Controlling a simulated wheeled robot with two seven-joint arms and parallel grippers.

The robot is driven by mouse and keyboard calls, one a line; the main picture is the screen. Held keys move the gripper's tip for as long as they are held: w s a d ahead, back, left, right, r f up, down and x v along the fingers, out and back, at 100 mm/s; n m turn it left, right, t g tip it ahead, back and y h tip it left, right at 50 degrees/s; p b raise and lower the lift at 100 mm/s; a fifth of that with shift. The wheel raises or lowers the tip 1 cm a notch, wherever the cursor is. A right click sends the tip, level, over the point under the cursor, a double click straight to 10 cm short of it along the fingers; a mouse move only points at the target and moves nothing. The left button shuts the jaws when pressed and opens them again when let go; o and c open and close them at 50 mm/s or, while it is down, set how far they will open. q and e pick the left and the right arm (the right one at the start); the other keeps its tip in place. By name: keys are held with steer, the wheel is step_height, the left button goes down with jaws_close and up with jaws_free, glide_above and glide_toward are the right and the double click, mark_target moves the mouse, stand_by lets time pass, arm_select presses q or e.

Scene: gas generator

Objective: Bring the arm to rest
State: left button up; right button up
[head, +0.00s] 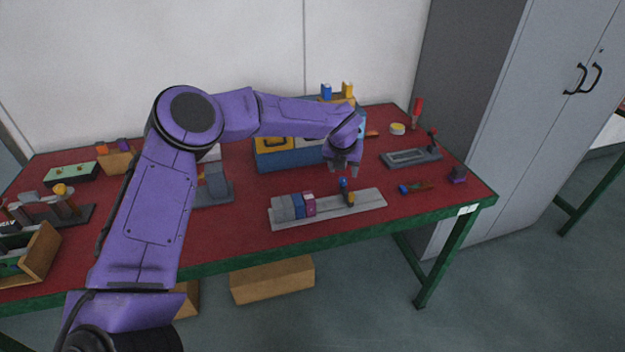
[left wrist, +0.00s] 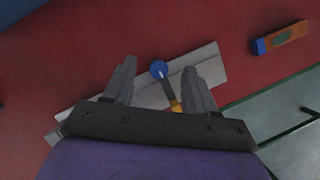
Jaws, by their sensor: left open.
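My left arm is purple and comes in from the left in the head view, reaching over the red-topped table (head: 240,225). My left gripper (head: 343,172) is open and points down above a grey rail-like plate (head: 365,202). A small lever with a blue knob (head: 343,183) and a yellow part stands on this plate below the gripper. In the left wrist view the blue knob (left wrist: 159,69) shows between the two open fingers (left wrist: 155,75), with no finger visibly gripping it. My right gripper is in neither view.
Grey, blue and magenta blocks (head: 297,206) stand on the plate's left part. A blue toolbox (head: 285,158) is behind, close to the gripper. A grey cabinet (head: 500,110) stands beyond.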

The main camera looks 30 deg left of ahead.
arm_select(q)
step_height(320, 180, up, 4)
steer(key=shift+p, duration=1.05)
steer(key=shift+f, duration=0.1)
